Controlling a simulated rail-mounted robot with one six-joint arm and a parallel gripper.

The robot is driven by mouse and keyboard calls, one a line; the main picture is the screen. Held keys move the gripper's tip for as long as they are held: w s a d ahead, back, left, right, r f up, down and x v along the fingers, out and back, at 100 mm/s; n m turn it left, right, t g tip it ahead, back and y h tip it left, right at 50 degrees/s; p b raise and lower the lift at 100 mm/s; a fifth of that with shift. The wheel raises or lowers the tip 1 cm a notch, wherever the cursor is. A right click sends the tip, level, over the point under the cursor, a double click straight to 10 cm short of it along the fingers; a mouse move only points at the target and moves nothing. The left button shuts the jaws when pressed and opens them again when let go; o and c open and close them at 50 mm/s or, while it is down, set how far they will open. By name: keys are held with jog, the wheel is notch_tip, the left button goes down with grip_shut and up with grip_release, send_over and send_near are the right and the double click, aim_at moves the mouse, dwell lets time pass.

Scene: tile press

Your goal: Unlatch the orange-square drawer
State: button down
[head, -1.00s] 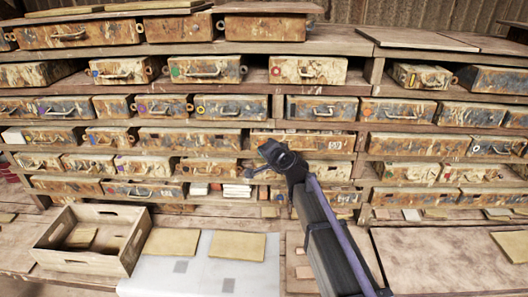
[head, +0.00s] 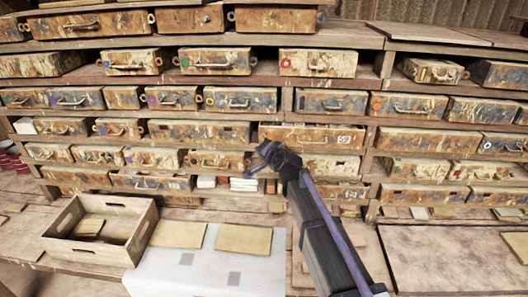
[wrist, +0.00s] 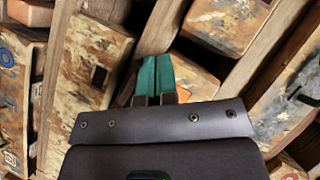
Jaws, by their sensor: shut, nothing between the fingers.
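A drawer (head: 415,108) right of the centre post has a small orange mark near its left end and a metal handle. The mark is too small to tell if it is a square. My gripper (head: 255,165) is in front of the lower middle shelves, apart from that drawer and to its lower left. In the wrist view my gripper (wrist: 157,62) shows two teal fingers pressed together, with nothing between them. They point at the gap between worn drawers and a wooden shelf board. No orange square is plain in the wrist view.
Several rows of rusty drawers with coloured marks fill the wooden shelves (head: 250,84). One drawer (head: 312,137) near the middle sticks out. An open wooden crate (head: 65,247) and flat tan tiles (head: 250,240) lie on the bench. White blocks (head: 243,184) sit left of my gripper.

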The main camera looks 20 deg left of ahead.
dwell(0.5)
jog(key=s+d+r+p, duration=0.2)
jog(key=s+r+p, duration=0.3)
jog(key=s, duration=0.3)
jog(key=shift+d+r, duration=0.2)
jog(key=shift+r, duration=0.05)
